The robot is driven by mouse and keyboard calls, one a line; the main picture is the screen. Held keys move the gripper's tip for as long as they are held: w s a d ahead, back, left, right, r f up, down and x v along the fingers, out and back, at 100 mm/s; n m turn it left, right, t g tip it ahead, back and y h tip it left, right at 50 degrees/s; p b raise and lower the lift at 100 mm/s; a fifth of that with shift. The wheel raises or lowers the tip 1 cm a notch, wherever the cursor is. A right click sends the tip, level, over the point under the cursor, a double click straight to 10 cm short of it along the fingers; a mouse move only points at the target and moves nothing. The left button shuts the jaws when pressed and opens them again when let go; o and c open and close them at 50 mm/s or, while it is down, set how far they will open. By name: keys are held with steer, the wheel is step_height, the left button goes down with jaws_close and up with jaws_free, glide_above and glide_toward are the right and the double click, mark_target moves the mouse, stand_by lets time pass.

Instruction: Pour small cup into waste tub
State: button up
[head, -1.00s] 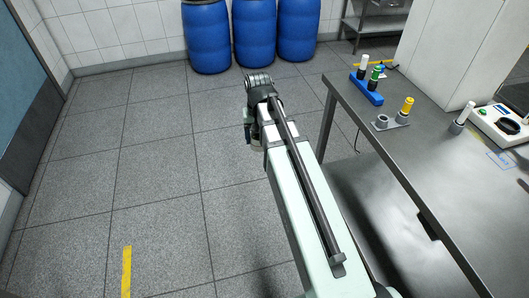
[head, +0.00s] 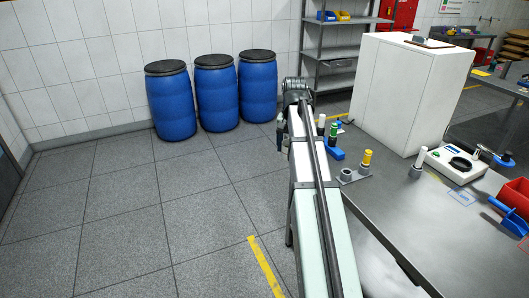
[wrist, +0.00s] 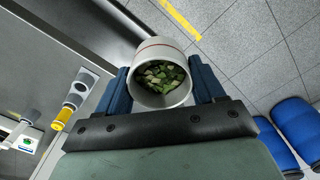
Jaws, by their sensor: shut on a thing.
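The small cup (wrist: 158,54), pale grey with a thin red line, is between the two blue fingers of my gripper (wrist: 163,82) in the wrist view. My gripper is shut on it. Its open mouth faces the wrist camera, and green and tan pieces show inside. In the head view my gripper is mostly hidden behind my arm, beside the table's far left edge, and the cup cannot be made out clearly. No vessel is plainly marked as the waste tub; a red container (head: 517,194) is cut off at the right edge.
The steel table (head: 400,215) carries a blue rack (head: 334,153) with vials, a grey holder with a yellow-capped vial (head: 367,160), a white device (head: 458,165) and a blue scoop (head: 508,213). A white cabinet (head: 408,90) stands behind. Blue barrels (head: 216,95) line the wall; the left floor is clear.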

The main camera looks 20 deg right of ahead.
steer(key=s+d+m, duration=0.2)
steer(key=s+d, duration=0.3)
steer(key=d, duration=0.6)
steer(key=s+d+m, duration=0.2)
steer(key=s+d, duration=0.3)
steer(key=d, duration=0.6)
steer(key=s+d+m, duration=0.2)
steer(key=s+d, duration=0.4)
steer(key=d, duration=0.6)
steer(key=s+d+n, duration=0.2)
steer(key=s+d, duration=0.8)
steer(key=d, duration=0.3)
steer(key=s+d+r+n, duration=0.1)
steer(key=s+d+n, duration=0.2)
steer(key=s+d, duration=0.7)
steer(key=s+d+r+n, duration=0.1)
steer(key=s+d+n, duration=0.1)
steer(key=s+d, duration=0.8)
steer(key=shift+s+d+r+n, duration=0.25)
steer(key=shift+s+d+n, duration=0.15)
steer(key=shift+d, duration=2.8)
